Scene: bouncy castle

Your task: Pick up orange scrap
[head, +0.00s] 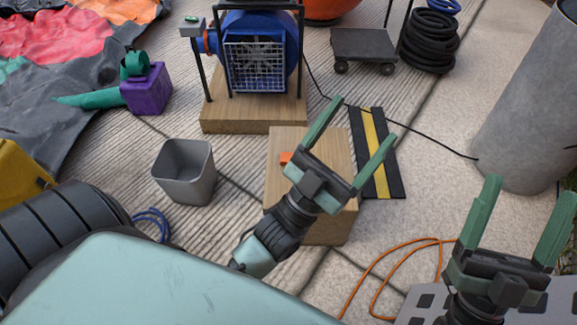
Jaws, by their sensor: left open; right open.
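A small orange scrap (285,157) lies on top of a wooden block (283,137), near its left side. My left gripper (358,123) is open above the block, its fingers pointing up and to the right in the picture. The scrap is just left of this gripper's left finger base, outside the jaws, and its right part may be hidden by the gripper. My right gripper (534,187) is open and empty at the lower right, away from the block.
A grey open bin (184,172) stands left of the block. A blue blower (257,45) sits on a wooden base behind. A black-and-yellow cable ramp (378,153) lies right of the block. A grey cylinder (535,100) stands at right. An orange cord (385,262) lies in front.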

